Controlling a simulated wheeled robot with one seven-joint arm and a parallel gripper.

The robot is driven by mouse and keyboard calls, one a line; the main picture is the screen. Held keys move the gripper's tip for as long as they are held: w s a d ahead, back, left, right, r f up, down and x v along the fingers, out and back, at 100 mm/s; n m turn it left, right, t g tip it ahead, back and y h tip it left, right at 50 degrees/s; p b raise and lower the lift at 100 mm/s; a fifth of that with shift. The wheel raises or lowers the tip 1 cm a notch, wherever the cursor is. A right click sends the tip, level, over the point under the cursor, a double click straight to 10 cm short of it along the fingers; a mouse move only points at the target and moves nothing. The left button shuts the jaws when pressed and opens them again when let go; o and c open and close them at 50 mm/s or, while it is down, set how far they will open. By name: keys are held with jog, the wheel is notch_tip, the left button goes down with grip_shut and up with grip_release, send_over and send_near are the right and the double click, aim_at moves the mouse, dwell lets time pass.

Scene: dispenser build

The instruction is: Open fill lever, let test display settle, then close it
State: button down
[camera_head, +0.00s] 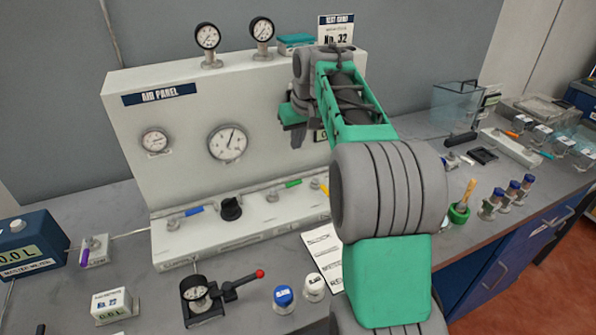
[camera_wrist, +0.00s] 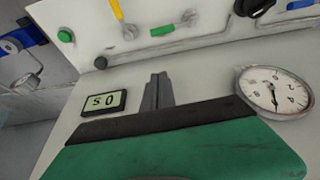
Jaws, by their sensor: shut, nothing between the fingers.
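The air panel (camera_head: 180,105) carries blue (camera_head: 194,211), green (camera_head: 293,184) and yellow (camera_head: 325,190) lever handles along its base. Their labels are too small to read, so I cannot tell which is the fill lever. In the wrist view, the green handle (camera_wrist: 165,31) lies along the base and the yellow handle (camera_wrist: 117,9) points across it. A small display (camera_wrist: 104,103) on the panel face, upside down there, seems to read 0 s. My gripper (camera_head: 297,141) is in front of the panel's upper right; its fingers (camera_wrist: 155,88) are shut and empty, apart from the levers.
A large gauge (camera_head: 228,143) and a black knob (camera_head: 231,208) are on the panel. A red-tipped lever fixture (camera_head: 205,297), a blue-capped bottle (camera_head: 284,299) and a white-capped bottle (camera_head: 314,287) stand in front. A green cup (camera_head: 459,213) and several vials stand at right.

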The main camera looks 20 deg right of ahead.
aim_at(292, 160)
jog(key=p+x, duration=0.1)
jog(key=x, duration=0.8)
jog(key=shift+w+f, duration=0.1)
jog(key=shift+f, duration=0.15)
jog(key=s, duration=0.1)
jog(key=s+p, duration=0.1)
jog(key=s, duration=0.1)
jog(key=shift+s+f, duration=0.25)
jog(key=shift+f, duration=0.1)
jog(key=shift+s+f, duration=0.15)
jog(key=shift+f, duration=0.1)
